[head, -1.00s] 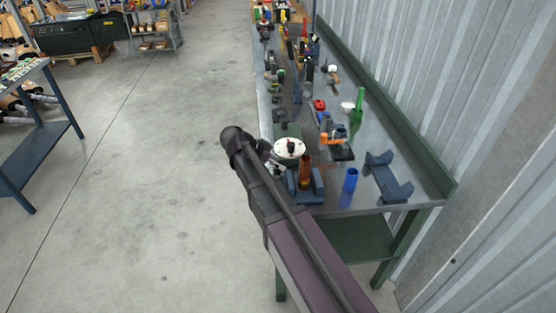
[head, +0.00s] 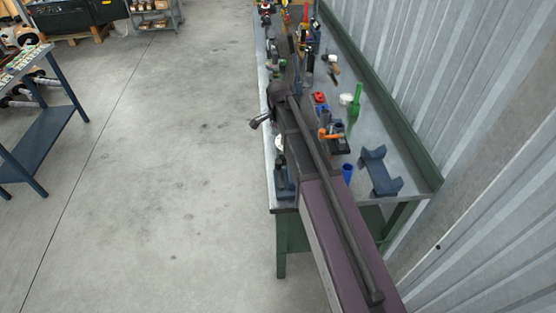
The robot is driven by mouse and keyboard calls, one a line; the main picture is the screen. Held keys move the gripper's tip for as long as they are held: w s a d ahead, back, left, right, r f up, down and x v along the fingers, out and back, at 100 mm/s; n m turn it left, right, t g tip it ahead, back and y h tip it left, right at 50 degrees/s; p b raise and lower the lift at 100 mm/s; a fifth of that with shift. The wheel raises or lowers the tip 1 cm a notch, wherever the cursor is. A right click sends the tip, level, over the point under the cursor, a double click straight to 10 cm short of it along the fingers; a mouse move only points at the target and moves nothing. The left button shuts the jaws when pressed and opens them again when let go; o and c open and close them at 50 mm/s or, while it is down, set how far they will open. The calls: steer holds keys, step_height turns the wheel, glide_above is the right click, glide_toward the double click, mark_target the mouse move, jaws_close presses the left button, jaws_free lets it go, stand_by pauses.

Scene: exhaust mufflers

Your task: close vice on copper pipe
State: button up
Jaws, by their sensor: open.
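The dark blue vice (head: 282,181) stands at the near left corner of the workbench, mostly covered by my arm. The copper pipe is hidden behind my arm. A sliver of a white round disc (head: 279,144) shows just beyond the vice. My gripper (head: 258,121) sticks out left of my arm at the bench's left edge, beyond the vice and apart from it in the picture. Only a small grey part of it shows, and I see nothing held in it.
A blue cup (head: 347,172) and a dark blue cradle (head: 380,172) stand right of my arm on the workbench (head: 400,150). A green bottle (head: 356,101) and an orange tool (head: 328,135) are farther back. A corrugated wall bounds the right.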

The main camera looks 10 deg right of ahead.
mark_target(278, 161)
steer(key=shift+f, duration=0.2)
step_height(278, 161, down, 13)
steer(key=b, duration=1.3)
steer(key=shift+f+b, duration=0.2)
steer(key=shift+b, duration=0.2)
jaws_close()
stand_by(0.4)
